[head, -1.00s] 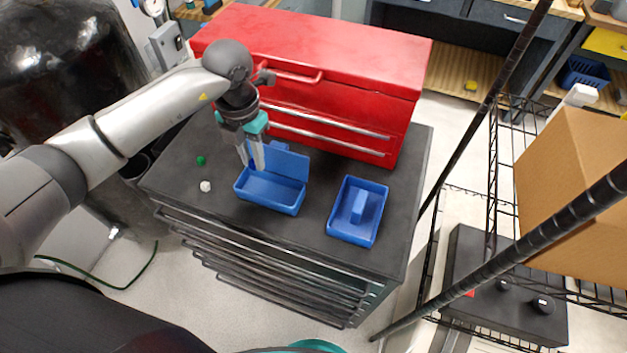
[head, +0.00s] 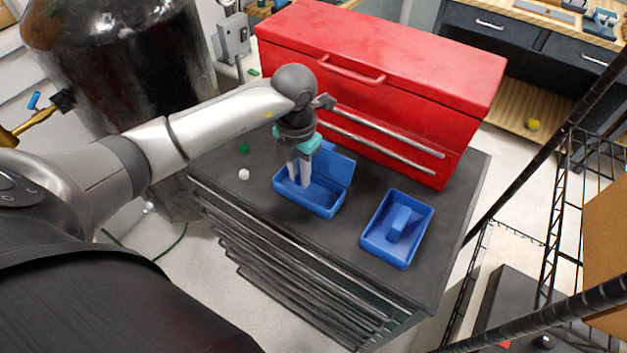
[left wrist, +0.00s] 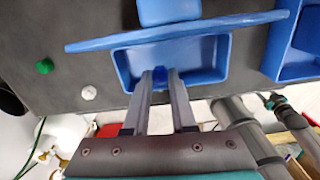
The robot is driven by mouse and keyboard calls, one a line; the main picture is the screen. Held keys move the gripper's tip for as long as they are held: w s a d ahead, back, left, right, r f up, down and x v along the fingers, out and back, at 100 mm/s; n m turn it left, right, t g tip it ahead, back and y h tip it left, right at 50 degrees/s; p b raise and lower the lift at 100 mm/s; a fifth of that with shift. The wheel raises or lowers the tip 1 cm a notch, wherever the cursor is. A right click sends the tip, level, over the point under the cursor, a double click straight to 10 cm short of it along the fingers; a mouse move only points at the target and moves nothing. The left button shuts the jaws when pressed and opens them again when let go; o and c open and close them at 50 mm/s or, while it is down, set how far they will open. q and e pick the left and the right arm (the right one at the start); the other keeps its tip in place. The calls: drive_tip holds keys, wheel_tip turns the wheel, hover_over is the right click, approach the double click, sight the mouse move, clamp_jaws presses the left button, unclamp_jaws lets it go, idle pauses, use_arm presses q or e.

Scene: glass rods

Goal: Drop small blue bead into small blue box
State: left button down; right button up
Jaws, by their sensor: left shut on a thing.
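The small blue box (head: 322,208) stands on the dark cabinet top with its lid (head: 334,166) open at the back; in the left wrist view its wall (left wrist: 122,68) lies beyond my fingers. My left gripper (head: 299,184) points down over the open box, its fingertips over or just inside the opening. In the left wrist view the gripper (left wrist: 161,78) is shut on the small blue bead (left wrist: 160,73) between its fingertips. The bead is hidden in the head view. I cannot tell whether it touches the box floor. My right gripper is not in view.
A second blue box (head: 369,242) with a raised block inside stands to the right. A green piece (head: 244,148) and a white piece (head: 244,174) lie left of the box. A red tool chest (head: 400,70) stands behind. The front cabinet top is clear.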

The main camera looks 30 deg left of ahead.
use_arm(q)
drive_tip(key=c, duration=0.7)
unclamp_jaws()
drive_tip(key=shift+o, duration=0.2)
wheel_tip(320, 180, up, 15)
drive_tip(key=shift+r, duration=0.15)
